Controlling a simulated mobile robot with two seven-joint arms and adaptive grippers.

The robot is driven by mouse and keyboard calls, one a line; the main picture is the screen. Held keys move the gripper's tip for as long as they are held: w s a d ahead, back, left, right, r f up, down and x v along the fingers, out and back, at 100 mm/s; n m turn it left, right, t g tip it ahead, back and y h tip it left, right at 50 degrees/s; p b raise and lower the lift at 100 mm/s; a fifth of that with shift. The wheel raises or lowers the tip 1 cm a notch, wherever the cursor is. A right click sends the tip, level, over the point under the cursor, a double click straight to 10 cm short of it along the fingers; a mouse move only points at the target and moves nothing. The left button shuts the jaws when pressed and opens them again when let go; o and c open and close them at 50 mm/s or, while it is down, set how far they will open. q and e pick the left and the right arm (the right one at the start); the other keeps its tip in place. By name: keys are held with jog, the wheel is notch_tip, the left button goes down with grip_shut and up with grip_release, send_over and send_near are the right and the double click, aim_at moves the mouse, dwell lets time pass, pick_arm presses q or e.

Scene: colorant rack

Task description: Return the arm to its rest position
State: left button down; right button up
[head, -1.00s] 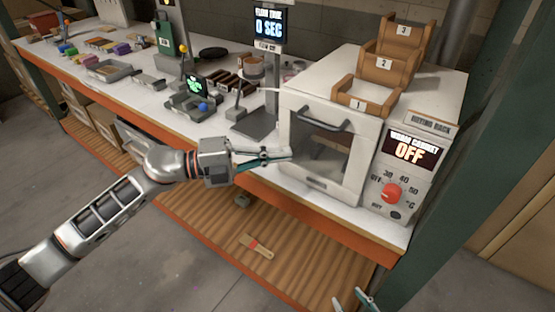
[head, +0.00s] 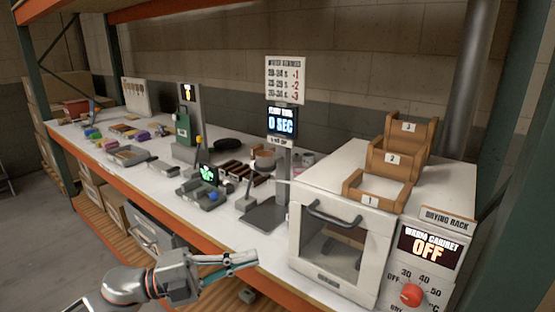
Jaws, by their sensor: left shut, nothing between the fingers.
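My left gripper (head: 250,259) is in front of the bench's front edge, left of the warm cabinet. It is shut and holds nothing. My left arm (head: 135,286) comes in from the lower left. My right gripper does not show in the head view now.
The white warm cabinet (head: 297,241) reads OFF and its door looks closed. A drying rack (head: 365,188) with numbered wooden steps stands on it. The bench (head: 120,160) holds a flow stand (head: 283,190), a scale (head: 200,187) and trays. The floor at the left (head: 45,235) is clear.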

pick_arm(q)
jog(key=s+a+f+n+t+y, duration=0.1)
jog(key=a+f+n+t+y, duration=0.2)
jog(key=f+n+t+y, duration=0.45)
jog(key=s+a+f+n+t+y, duration=0.1)
jog(key=a+f+n+t+y, duration=0.25)
jog(key=f+n, duration=0.8)
jog(key=s+a+f+n+g+y, duration=0.2)
jog(key=s+a+f+n, duration=0.1)
jog(key=s+f, duration=0.5)
jog(key=s+a+f+n+g+y, duration=0.3)
jog(key=s+f+n, duration=0.2)
jog(key=s+f, duration=0.3)
notch_tip(320, 180, down, 2)
jog(key=shift+s+f, duration=0.2)
jog(key=shift+s, duration=0.15)
jog(key=shift+a, duration=0.1)
